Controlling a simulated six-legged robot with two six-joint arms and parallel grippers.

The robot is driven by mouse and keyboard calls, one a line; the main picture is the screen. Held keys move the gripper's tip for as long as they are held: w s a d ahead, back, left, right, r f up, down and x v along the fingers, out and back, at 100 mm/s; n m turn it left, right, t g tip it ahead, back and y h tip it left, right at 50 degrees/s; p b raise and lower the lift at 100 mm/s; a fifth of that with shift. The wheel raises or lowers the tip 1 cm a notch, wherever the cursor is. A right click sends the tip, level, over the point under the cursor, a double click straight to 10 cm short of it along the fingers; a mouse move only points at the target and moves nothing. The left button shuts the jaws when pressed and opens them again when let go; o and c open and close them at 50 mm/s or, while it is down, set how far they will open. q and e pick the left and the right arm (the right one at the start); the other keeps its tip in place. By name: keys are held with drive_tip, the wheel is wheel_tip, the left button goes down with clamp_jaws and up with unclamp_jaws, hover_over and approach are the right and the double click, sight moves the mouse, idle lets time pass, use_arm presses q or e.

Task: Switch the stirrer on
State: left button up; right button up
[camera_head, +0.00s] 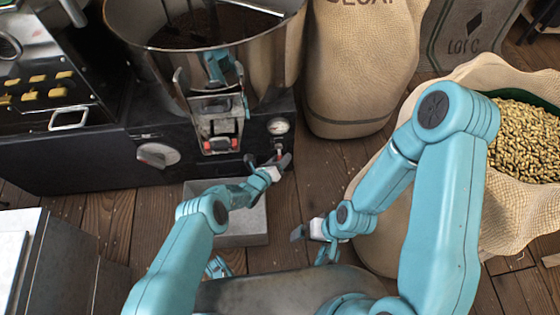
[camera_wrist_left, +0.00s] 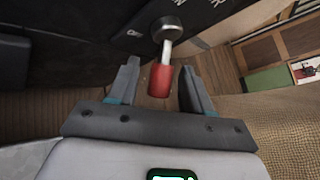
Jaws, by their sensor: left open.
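A switch lever with a silver stem and red tip (camera_wrist_left: 160,80) sticks out of the dark machine front in the left wrist view. In the head view its stem (camera_head: 279,149) shows just below a round gauge, and its tip is hidden by my left gripper. My left gripper (camera_head: 269,161) is open, with a finger on each side of the red tip. In the left wrist view the fingers (camera_wrist_left: 157,85) stand apart from it with gaps on both sides. My right gripper (camera_head: 311,243) hangs empty over the floor; its fingers look spread. The steel drum (camera_head: 270,60) sits above the panel; a stirrer is not clearly visible.
The gauge (camera_head: 278,126) and a grey knob (camera_head: 157,155) sit on the machine front. A grey metal tray (camera_head: 245,225) lies below my left gripper. Burlap sacks (camera_head: 360,60) and an open sack of beans (camera_head: 525,215) stand to the right. Wooden floor lies between.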

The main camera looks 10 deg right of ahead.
use_arm(q)
drive_tip(key=shift+c, duration=0.4)
clamp_jaws()
drive_tip(key=shift+r+g, duration=0.5)
drive_tip(key=shift+r+n+g+y, duration=0.1)
drive_tip(key=shift+n+g+y, duration=0.2)
drive_tip(key=shift+n+g, duration=0.15)
drive_tip(key=g+b, duration=0.1)
drive_tip(key=n+g+b, duration=0.1)
drive_tip(key=b, duration=0.1)
drive_tip(key=shift+s+r, duration=0.2)
drive_tip(key=shift+r+g+y+b, duration=0.3)
drive_tip(key=shift+g+y+b, duration=0.05)
drive_tip(key=shift+y+b, duration=0.1)
drive_tip(key=shift+n, duration=0.25)
